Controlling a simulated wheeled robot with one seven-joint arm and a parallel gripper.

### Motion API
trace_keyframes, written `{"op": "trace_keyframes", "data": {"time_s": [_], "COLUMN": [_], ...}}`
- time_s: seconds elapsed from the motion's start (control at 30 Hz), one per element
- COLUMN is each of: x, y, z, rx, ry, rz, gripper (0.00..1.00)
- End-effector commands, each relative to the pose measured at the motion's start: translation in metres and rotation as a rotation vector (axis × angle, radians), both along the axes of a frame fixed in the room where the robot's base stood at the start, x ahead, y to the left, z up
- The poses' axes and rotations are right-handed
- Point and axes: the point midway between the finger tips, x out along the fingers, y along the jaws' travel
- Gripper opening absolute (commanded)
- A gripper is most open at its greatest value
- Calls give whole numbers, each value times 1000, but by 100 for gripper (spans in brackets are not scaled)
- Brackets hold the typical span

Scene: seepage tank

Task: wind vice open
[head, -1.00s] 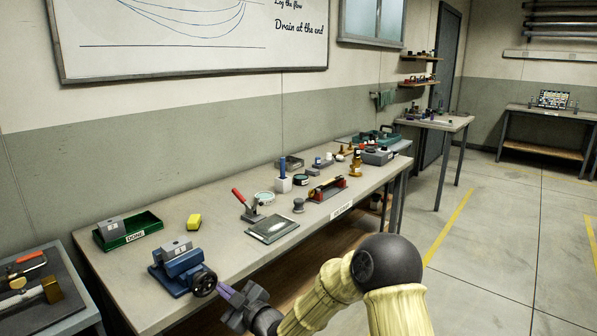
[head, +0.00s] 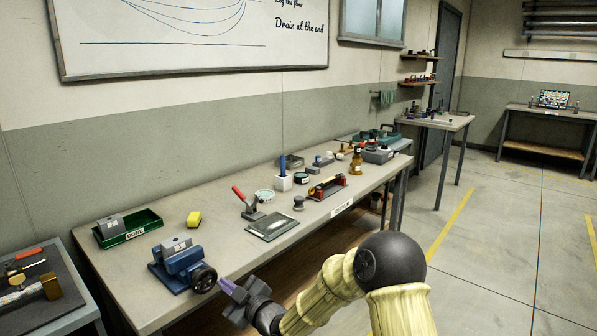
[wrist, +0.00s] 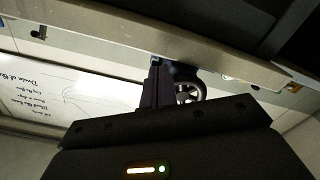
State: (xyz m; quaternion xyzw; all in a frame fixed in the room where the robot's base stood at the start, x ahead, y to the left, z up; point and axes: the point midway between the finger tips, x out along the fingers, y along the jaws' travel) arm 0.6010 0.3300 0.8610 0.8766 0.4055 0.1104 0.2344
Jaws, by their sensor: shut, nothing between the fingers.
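The blue vice (head: 178,267) stands at the near left end of the bench with a grey block (head: 175,246) at its jaws. Its dark handwheel (head: 204,279) is on the right side, facing my arm. My gripper (head: 224,284), with purple fingers, is shut and empty just right of the handwheel. In the head view a small gap seems to lie between fingertips and wheel. In the wrist view the handwheel (wrist: 189,92) shows beside the dark fingers (wrist: 157,84); contact cannot be told there.
A green tray (head: 127,238) with a grey block stands behind the vice. A side table (head: 45,300) with tools is at the left.

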Motion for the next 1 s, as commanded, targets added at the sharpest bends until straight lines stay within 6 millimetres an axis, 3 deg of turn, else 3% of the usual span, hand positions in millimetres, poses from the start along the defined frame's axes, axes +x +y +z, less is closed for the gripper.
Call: {"op": "trace_keyframes", "data": {"time_s": [0.27, 0.8, 1.0], "x": [-1, -33, -39], "y": [-3, -42, -47], "z": [-1, -2, -1], "rx": [-2, -3, -2], "ry": [2, 3, 3], "rz": [-4, -5, -3], "gripper": [0, 0, 0]}}
